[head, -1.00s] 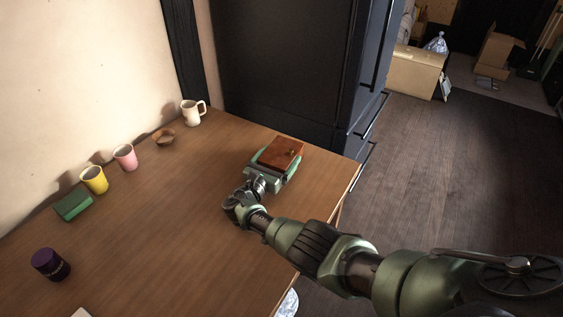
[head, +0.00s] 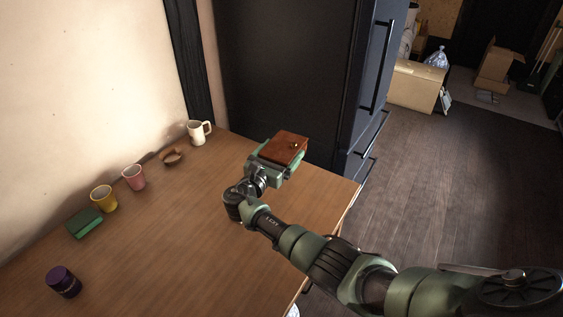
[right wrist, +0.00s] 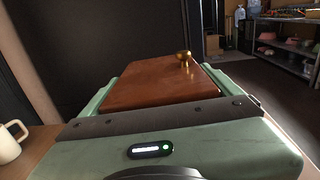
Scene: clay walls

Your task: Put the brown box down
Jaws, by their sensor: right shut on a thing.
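The brown box (head: 285,147) is a flat reddish-brown wooden box with a small brass knob on it. My right gripper (head: 279,155) is shut on it, with green fingers along its two sides. In the head view the box is over the far right part of the wooden table (head: 180,230); I cannot tell for sure how high above the top it is. In the right wrist view the box (right wrist: 160,85) lies level between the fingers, its knob toward the far right. Its underside is hidden. My left gripper is not in view.
A white mug (head: 197,134), a brown bowl (head: 171,156), a pink cup (head: 133,177), a yellow cup (head: 103,198), a green box (head: 84,223) and a purple canister (head: 63,281) stand along the table's left side. A dark cabinet (head: 285,70) stands behind. The table's middle is clear.

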